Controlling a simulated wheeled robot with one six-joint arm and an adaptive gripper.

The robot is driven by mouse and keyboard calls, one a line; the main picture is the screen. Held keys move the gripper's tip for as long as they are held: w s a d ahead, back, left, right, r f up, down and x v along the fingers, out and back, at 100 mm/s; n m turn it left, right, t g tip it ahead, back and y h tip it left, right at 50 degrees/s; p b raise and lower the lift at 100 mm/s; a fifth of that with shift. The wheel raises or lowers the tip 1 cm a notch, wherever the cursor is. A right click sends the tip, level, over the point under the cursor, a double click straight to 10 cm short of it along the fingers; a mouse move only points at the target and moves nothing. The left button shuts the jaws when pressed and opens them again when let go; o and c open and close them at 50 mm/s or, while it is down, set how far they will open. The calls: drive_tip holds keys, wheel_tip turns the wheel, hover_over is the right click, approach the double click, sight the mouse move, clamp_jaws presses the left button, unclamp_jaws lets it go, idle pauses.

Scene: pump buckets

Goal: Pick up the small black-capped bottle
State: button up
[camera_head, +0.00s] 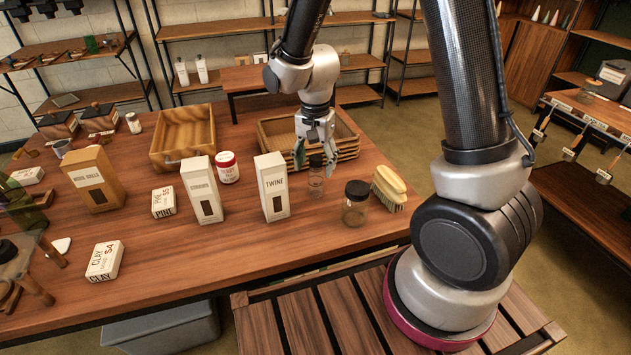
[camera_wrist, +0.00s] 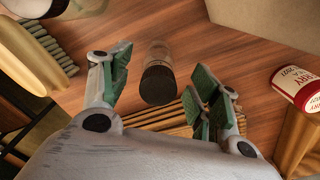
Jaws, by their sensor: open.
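The small black-capped bottle (camera_head: 316,182) is clear glass and stands upright on the wooden table. My gripper (camera_head: 315,154) is open above and around its cap, fingers pointing down. In the wrist view the bottle (camera_wrist: 158,73) shows in the gap between my open fingers (camera_wrist: 160,80), with clear space on both sides of it. I cannot tell how far down the fingers reach beside it. A wider black-capped jar (camera_head: 355,208) stands nearer the table's front edge; it also shows at the top left of the wrist view (camera_wrist: 30,6).
A brush (camera_head: 389,188) lies right of the wider jar. The white TWINE box (camera_head: 271,187) stands close on the left, with a red-and-white can (camera_head: 228,167) beyond. A slatted wooden crate (camera_head: 347,139) sits just behind my gripper.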

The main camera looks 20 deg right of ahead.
sight(316, 173)
wheel_tip(316, 173, down, 4)
drive_tip(key=shift+r, duration=0.1)
drive_tip(key=shift+c, duration=0.2)
drive_tip(key=c, duration=1)
